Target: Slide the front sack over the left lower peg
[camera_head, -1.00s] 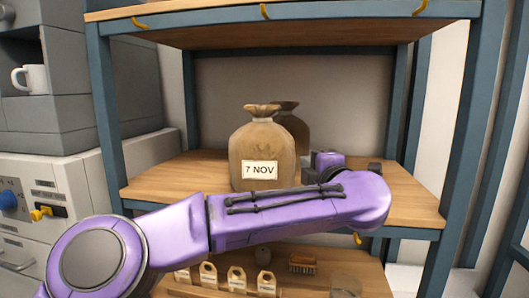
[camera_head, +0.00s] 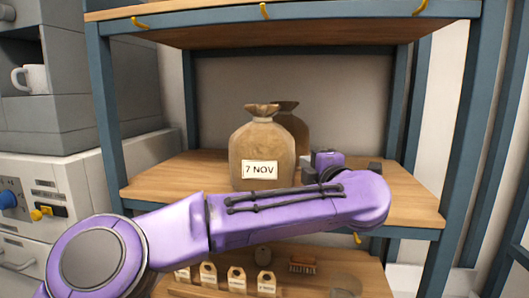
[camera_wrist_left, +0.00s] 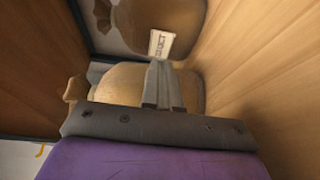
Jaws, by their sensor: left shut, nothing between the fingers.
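The front sack (camera_head: 262,150), tan and tied at the neck with a "7 NOV" label, stands upright on the middle shelf. A second sack (camera_head: 291,122) stands behind it, mostly hidden. My left gripper (camera_head: 309,175) is at the front sack's right side, low over the shelf. In the left wrist view its fingers (camera_wrist_left: 162,72) are together and empty, close to one sack (camera_wrist_left: 125,83); contact is unclear. I cannot make out the left lower peg; my arm covers much of the shelf's front edge. My right gripper is out of view.
Yellow hooks (camera_head: 265,12) line the upper shelf edge, and one lower hook (camera_head: 357,238) shows below my arm. Blue posts (camera_head: 108,125) flank the shelf. Tags (camera_head: 237,280), a brush (camera_head: 303,265) and a glass (camera_head: 345,286) are on the lowest shelf.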

